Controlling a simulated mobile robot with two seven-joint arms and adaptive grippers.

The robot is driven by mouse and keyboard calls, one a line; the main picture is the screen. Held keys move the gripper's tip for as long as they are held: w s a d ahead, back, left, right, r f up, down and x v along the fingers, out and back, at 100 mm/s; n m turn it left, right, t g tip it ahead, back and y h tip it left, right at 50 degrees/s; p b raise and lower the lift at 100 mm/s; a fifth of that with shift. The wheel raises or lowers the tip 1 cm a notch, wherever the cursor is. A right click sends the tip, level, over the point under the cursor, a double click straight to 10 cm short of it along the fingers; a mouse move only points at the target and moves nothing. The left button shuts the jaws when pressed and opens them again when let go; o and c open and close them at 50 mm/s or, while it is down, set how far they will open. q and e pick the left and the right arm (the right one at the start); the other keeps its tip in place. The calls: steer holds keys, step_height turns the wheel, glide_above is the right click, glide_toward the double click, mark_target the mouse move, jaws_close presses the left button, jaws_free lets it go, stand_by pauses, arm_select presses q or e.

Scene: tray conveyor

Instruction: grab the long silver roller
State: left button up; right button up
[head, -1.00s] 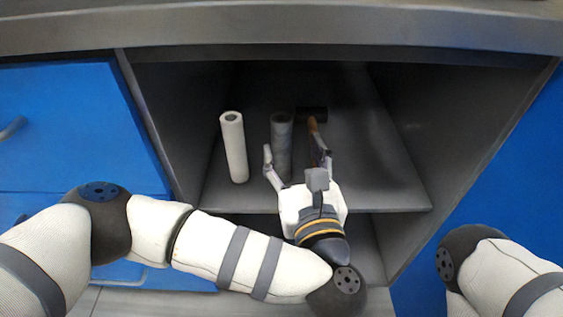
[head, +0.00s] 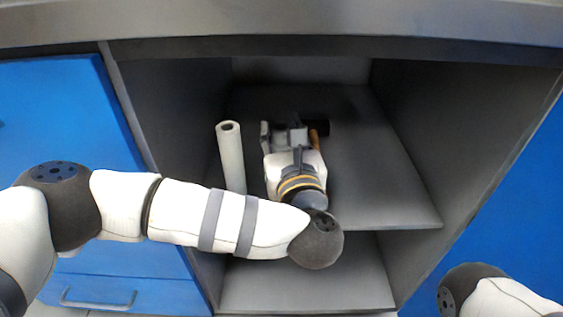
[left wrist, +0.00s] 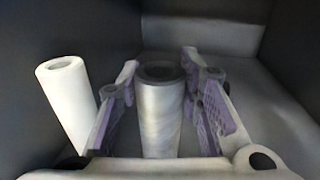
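The long silver roller (left wrist: 161,115) stands upright in the left wrist view, a grey cylinder with a dark hollow top. My left gripper (head: 287,133) is inside the open cabinet compartment. In the left wrist view its two fingers (left wrist: 158,65) are spread, one on each side of the roller. A gap shows on the roller's left; whether the right finger touches it I cannot tell. In the head view the gripper hides most or all of the roller. My right gripper is out of view; only part of the right arm shows at the lower right.
A white roller (head: 231,160) stands upright just left of my left gripper; it also shows in the left wrist view (left wrist: 68,105). The shelf (head: 385,195) is bare on the right, between dark side walls.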

arm_select(q)
jaws_close()
steer(key=shift+r, duration=0.1)
